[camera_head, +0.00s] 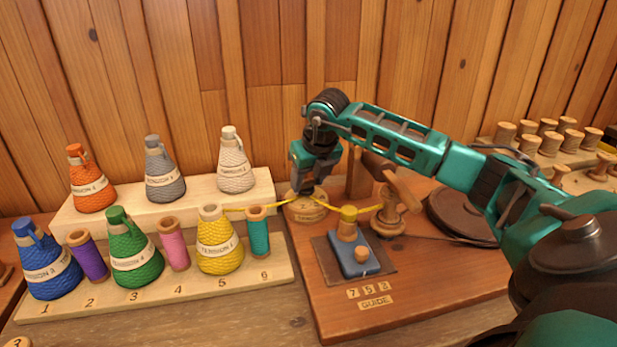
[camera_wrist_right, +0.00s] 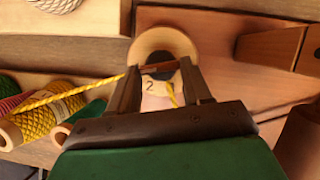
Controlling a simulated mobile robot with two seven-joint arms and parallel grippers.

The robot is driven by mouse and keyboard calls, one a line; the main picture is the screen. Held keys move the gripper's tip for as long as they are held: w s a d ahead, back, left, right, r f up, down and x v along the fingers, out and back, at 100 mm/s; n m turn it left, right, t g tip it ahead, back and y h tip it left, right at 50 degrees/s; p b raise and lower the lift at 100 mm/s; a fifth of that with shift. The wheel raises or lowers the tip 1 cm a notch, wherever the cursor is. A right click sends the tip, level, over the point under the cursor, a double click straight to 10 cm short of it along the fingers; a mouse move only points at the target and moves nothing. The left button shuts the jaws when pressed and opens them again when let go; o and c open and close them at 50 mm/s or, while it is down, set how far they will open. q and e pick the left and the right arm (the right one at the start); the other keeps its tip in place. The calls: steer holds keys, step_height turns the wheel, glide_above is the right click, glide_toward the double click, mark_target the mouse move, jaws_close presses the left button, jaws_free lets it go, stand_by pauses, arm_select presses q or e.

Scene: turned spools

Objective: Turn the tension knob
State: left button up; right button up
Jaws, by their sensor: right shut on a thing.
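The tension knob (camera_head: 305,211) is a round pale wooden piece with a label, at the left of the brown machine board. My right gripper (camera_head: 316,172) points down over it and is shut on its upper part. In the wrist view the fingers of my right gripper (camera_wrist_right: 160,85) stand on either side of a dark brown bar at the knob (camera_wrist_right: 163,37), whose pale ring shows behind. A tag there reads 2. The fingers hide part of the knob. My left gripper is out of view.
A yellow spool (camera_head: 218,240) and a teal spool (camera_head: 258,232) stand close left of the board on a numbered rack. A blue block (camera_head: 354,255) and a wooden crank-like part (camera_head: 388,215) stand right of the knob. A plank wall closes the back.

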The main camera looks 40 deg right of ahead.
steer(key=o, duration=1.1)
steer(key=shift+c, duration=0.2)
steer(key=p+v, duration=0.1)
steer(key=v, duration=1.2)
